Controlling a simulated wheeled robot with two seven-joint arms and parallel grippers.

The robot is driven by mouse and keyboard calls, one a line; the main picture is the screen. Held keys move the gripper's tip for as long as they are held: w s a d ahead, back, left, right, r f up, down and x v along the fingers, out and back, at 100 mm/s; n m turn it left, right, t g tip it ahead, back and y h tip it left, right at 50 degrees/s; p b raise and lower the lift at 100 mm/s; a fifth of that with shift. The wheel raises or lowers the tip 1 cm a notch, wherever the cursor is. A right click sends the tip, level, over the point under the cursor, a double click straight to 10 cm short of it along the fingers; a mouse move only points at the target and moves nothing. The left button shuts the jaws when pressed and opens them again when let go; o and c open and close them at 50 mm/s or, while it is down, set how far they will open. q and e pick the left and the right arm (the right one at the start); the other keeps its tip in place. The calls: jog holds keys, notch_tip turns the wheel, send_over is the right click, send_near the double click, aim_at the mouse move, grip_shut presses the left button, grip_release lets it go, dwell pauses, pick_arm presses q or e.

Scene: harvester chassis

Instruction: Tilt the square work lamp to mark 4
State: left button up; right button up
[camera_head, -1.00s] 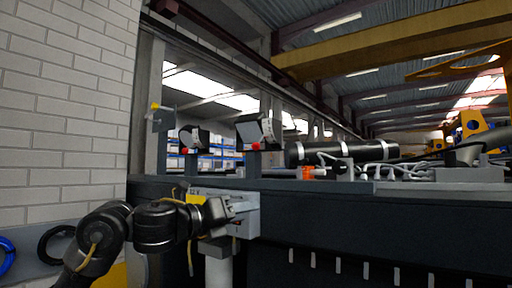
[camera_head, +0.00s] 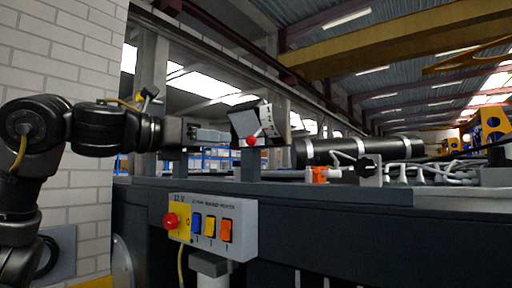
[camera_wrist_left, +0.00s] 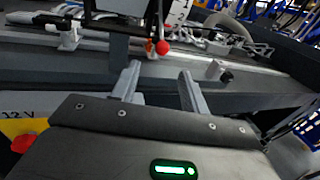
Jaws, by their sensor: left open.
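The square work lamp (camera_head: 240,123) stands on a dark post on the chassis ledge in the head view. Its white scale plate (camera_head: 267,119) is on the right side, and a lever with a red knob (camera_head: 251,141) is at its lower front. My left gripper (camera_head: 226,136) is just left of the lamp at about knob height, open and empty. In the left wrist view its two fingers (camera_wrist_left: 160,82) are apart, and the red knob (camera_wrist_left: 162,47) shows beyond them, not between them. Part of the scale (camera_wrist_left: 178,12) is cut off at the top. My right gripper is not in view.
A switch box (camera_head: 242,213) with a red button and coloured rockers hangs on the chassis front below the lamp. A black cylinder (camera_head: 350,149), an orange fitting (camera_head: 319,174) and hoses lie to the right. My left arm hides the other lamp.

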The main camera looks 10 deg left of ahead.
aim_at(247, 139)
pick_arm(q)
jog(key=p+x, duration=0.1)
jog(key=x, duration=0.2)
jog(key=p+x, duration=0.2)
jog(key=x, duration=0.1)
jog(key=p+x, duration=0.2)
jog(key=x, duration=0.1)
jog(key=shift+r, duration=0.4)
jog(key=shift+w+d+p, duration=0.2)
jog(key=shift+d+p, duration=0.1)
jog(key=shift+w+d, duration=0.1)
jog(key=shift+d, duration=0.05)
jog(key=shift+w+f, duration=0.1)
jog(key=shift+f, duration=0.05)
jog(key=shift+c, duration=0.3)
grip_shut()
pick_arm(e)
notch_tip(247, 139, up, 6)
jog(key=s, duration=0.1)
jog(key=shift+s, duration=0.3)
